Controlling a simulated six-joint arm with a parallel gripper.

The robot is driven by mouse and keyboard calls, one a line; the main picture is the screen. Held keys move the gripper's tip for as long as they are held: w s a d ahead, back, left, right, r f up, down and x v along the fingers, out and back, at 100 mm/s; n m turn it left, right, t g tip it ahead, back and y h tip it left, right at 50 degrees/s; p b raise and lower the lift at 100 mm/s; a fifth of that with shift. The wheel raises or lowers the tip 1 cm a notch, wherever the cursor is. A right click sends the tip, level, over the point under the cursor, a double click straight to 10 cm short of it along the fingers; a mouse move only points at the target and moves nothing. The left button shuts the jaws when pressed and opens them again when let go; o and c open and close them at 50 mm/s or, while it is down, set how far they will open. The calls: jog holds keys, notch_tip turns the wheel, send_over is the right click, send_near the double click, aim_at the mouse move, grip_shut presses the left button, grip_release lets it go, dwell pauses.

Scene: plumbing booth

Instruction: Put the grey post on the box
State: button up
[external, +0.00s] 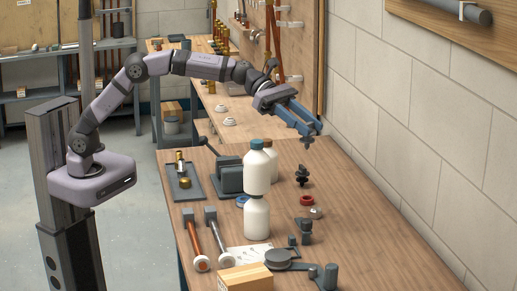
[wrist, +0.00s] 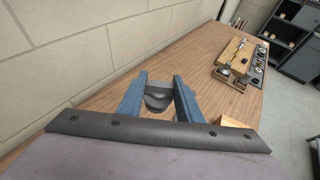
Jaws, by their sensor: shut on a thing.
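My gripper (external: 312,134) is at the end of the outstretched arm, above the far right part of the bench near the wall. Its blue fingers are shut on a small dark grey piece (external: 307,142), which I take to be the grey post. In the wrist view, the grey post (wrist: 157,101) sits between the two fingers (wrist: 160,90), with a rounded dark end showing. It is held clear of the bench. The cardboard box (external: 246,279) is at the near edge of the bench, far from my gripper and cut off by the picture's bottom.
The bench's right side is clear.

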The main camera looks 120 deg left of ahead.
jog(key=w+d+m+g+h, duration=0.15)
jog(key=d+m+h, duration=0.25)
jog(key=d, duration=1.3)
jog(key=m+g+h+p, duration=0.1)
jog(key=m+g+h, duration=0.1)
jog(key=m+h, duration=0.1)
send_over(242, 266)
notch_tip(242, 266, down, 9)
jog(key=shift+f+p, duration=1)
jog(key=shift+f, duration=4.45)
jog(key=shift+f+b, duration=0.3)
jog(key=o, duration=1.1)
jog(key=shift+r, duration=0.1)
jog(key=shift+c, duration=0.2)
jog(key=shift+r, duration=0.2)
